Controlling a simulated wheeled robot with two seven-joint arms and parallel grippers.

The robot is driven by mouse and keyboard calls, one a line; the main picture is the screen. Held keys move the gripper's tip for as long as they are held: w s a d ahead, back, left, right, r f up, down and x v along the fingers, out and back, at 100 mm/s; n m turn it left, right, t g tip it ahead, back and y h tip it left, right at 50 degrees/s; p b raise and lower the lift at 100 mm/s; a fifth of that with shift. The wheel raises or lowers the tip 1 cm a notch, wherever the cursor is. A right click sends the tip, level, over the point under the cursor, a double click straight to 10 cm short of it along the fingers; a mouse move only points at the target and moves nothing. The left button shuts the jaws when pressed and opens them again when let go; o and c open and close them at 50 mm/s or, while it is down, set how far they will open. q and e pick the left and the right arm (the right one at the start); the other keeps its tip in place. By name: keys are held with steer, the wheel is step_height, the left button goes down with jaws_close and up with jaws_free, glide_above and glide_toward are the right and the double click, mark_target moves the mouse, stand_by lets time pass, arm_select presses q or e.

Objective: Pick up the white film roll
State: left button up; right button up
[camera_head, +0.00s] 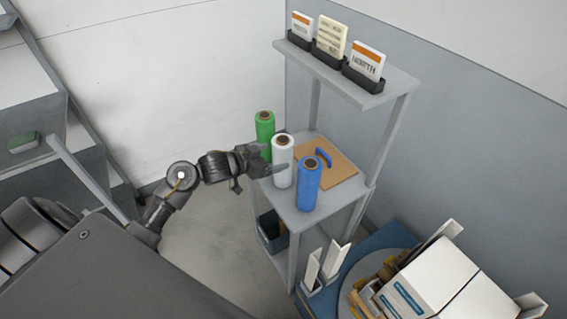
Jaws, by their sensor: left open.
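The white film roll (282,162) stands upright on the grey shelf stand (322,205), between a green roll (265,130) behind it and a blue roll (308,185) in front. My left gripper (273,169) reaches in from the left at the white roll, with its fingers open at the roll's lower half. One finger shows across or beside the roll. I cannot tell whether the fingers touch it. My right gripper is not in view.
A brown board (340,172) with a blue tool (324,158) lies behind the rolls. Card holders (365,80) stand on the upper shelf. White boxes (440,275) fill the lower right. A dark bin (272,228) sits below. Floor at centre left is clear.

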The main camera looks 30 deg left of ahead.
arm_select(q)
steer(key=shift+p+x, duration=0.7)
steer(key=shift+x, duration=1.95)
steer(key=shift+s+f, duration=0.15)
steer(key=shift+s, duration=0.05)
steer(key=shift+c, duration=0.7)
steer(key=c, duration=1.2)
steer(key=shift+w, duration=0.1)
steer(key=shift+c, duration=0.7)
